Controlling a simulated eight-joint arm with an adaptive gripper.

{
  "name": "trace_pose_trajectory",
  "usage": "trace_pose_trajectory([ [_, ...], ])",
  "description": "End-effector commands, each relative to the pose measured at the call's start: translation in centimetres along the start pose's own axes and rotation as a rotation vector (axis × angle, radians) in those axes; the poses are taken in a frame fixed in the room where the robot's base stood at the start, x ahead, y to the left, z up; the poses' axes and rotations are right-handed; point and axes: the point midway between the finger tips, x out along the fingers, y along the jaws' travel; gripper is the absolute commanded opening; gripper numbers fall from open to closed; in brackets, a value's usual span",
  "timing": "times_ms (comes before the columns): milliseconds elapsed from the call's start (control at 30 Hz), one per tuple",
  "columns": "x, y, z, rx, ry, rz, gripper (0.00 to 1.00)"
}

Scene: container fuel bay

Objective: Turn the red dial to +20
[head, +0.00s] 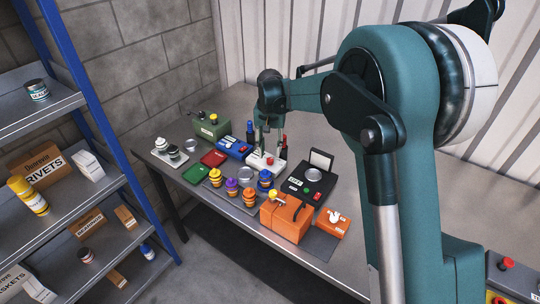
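A small white box (258,166) stands on the metal table among several devices. A small red part (269,160) shows on it and looks like the red dial. Any scale or pointer on it is too small to read. My gripper (262,146) points down right above the white box. Its fingertips are close to the box and partly cover it. I cannot tell whether they touch the red part or how far apart they are.
A blue box (233,147) stands left of the white box and a black scale (314,186) to its right. Dark blue (250,131) and red (284,145) upright items stand close by my gripper. Several coloured pots and an orange toolbox (285,218) are in front. The table's back right is clear.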

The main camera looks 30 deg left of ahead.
Motion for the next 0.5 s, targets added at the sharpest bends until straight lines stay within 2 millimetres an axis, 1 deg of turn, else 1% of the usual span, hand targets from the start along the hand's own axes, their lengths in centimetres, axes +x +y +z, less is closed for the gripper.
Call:
trace_pose_trajectory([
  [100,-2.0,0.0,0.0,0.0,0.0,0.0,0.32],
  [300,-5.1,0.0,0.0,0.0,0.0,0.0,0.32],
  [500,-7.1,0.0,0.0,0.0,0.0,0.0,0.32],
])
